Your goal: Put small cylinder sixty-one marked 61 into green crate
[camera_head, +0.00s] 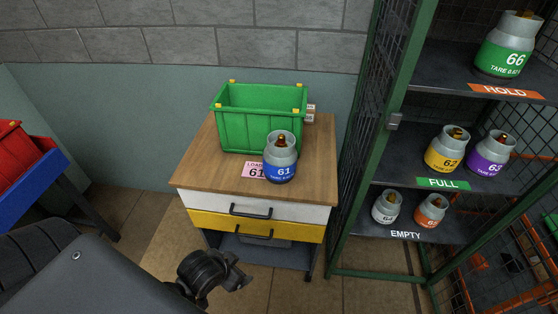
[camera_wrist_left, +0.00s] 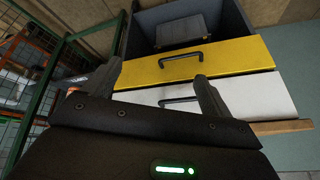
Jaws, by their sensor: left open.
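The small cylinder marked 61 (camera_head: 281,160) is grey with a blue band and stands upright on the wooden table top. It is in front of the right part of the green crate (camera_head: 246,133) and hides a bit of its front wall. The crate sits at the back of the table, with yellow corner caps, and no contents show in it. My left gripper (camera_head: 240,272) is below and in front of the table, apart from cylinder and crate. The left wrist view shows its two fingers apart (camera_wrist_left: 157,88), with nothing between them. My right gripper is not in view.
The wooden table (camera_head: 193,172) has white and yellow drawers with black handles (camera_head: 250,211). A pink card (camera_head: 254,170) lies beside the cylinder. A green mesh cage (camera_head: 376,130) with shelves of other cylinders stands right. A red crate (camera_head: 22,150) on a blue stand is left.

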